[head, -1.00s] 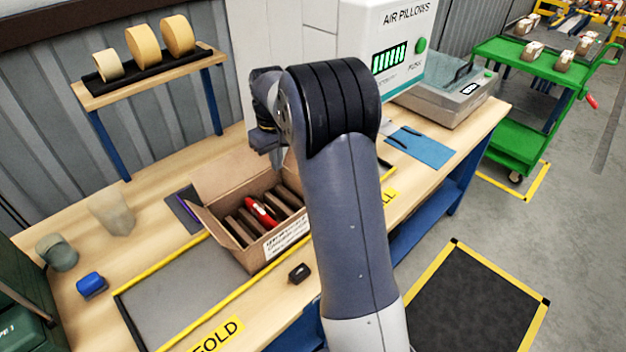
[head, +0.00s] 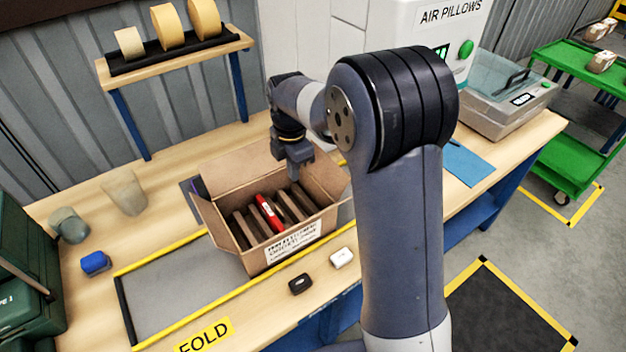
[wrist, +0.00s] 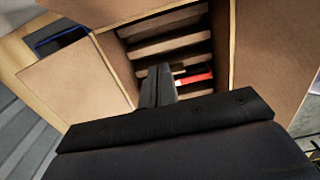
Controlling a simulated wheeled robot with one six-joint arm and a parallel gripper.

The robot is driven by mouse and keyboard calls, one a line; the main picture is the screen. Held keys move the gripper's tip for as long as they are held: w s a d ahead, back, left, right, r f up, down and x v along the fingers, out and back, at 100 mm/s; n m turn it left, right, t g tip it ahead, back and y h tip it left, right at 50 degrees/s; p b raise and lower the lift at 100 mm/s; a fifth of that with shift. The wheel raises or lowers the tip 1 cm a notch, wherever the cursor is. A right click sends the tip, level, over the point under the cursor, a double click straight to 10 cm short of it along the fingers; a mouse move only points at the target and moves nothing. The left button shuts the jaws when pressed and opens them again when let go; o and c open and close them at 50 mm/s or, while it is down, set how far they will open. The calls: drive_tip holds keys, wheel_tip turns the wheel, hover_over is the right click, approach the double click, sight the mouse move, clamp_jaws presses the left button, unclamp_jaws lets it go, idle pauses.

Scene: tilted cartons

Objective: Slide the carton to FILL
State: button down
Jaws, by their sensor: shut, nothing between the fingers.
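The open brown carton (head: 252,258) stands on the bench at the right part of the grey, yellow-edged FOLD area, its flaps spread. Inside are several brown dividers and a red item (head: 268,213); the red item also shows in the wrist view (wrist: 195,79). A printed label is on the carton's front. My gripper (head: 294,178) points down at the carton's open top, toward its back right. In the wrist view my gripper's fingers (wrist: 158,84) are together, with nothing between them, over the carton opening. My arm hides the FILL marking and part of the bench to the right.
A black small item (head: 300,284) and a white one (head: 342,258) lie in front of the carton. The grey FOLD area (head: 180,294) is bare to the left. A tape rack (head: 175,55) stands behind; the air-pillow machine (head: 400,30) is back right.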

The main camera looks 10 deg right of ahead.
sight(308, 199)
wheel_tip(308, 199, down, 10)
drive_tip(key=shift+r+p, duration=0.2)
drive_tip(key=shift+p, duration=0.35)
drive_tip(key=d, duration=0.1)
drive_tip(key=w+d+p, duration=0.1)
drive_tip(key=d, duration=0.1)
drive_tip(key=shift+w, duration=0.2)
drive_tip(key=shift+w+d, duration=0.15)
drive_tip(key=shift+d, duration=0.2)
drive_tip(key=d, duration=0.1)
drive_tip(key=w+d, duration=0.1)
drive_tip(key=d, duration=0.1)
drive_tip(key=shift+w+d, duration=0.15)
drive_tip(key=shift+w, duration=0.15)
